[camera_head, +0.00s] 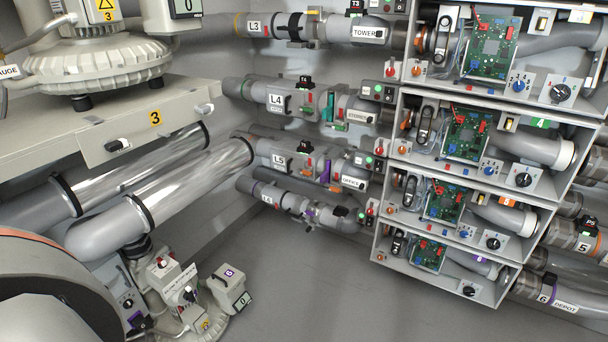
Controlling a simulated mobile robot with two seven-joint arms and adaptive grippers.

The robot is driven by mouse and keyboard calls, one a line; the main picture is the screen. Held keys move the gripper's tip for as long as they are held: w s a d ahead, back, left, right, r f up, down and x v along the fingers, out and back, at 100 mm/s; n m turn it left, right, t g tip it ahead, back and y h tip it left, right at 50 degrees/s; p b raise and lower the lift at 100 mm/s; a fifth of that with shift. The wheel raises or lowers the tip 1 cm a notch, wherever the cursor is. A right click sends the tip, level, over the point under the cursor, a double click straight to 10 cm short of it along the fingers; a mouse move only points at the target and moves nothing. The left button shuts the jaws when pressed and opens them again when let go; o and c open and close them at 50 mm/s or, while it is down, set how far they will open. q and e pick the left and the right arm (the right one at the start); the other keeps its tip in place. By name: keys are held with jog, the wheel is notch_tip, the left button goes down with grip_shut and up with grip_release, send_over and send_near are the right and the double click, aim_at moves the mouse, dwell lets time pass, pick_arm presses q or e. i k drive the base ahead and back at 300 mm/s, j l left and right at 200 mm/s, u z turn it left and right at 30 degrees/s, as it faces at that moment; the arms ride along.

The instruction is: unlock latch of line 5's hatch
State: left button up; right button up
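Line 5's pipe, labelled L5 (280,160), runs in the middle of the head view, below the L4 pipe. It has a purple part (325,172) and a white label plate (351,182), too small to read. To its right is the third housing down (480,228), level with this pipe. It shows a circuit board (443,201) and a black upright handle (410,190) on its left. I cannot tell which part is line 5's hatch or latch, or whether it is locked. Neither of my grippers is in view.
Similar pipes labelled L3 (254,26), L4 (277,101) and L6 (267,197) run above and below. A grey cabinet marked 3 (125,137) and shiny tubes (195,178) fill the left. A white device (230,287) stands lower left. The floor (310,275) is clear centrally.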

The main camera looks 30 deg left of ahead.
aim_at(306, 172)
jog(key=i+j, duration=0.25)
jog(key=i, duration=0.2)
jog(key=i+j, duration=0.3)
jog(key=i, duration=0.2)
jog(key=i+j+u, duration=0.1)
jog(key=i+j, duration=0.2)
jog(key=i, duration=0.15)
jog(key=i+j, duration=0.2)
jog(key=i, duration=0.25)
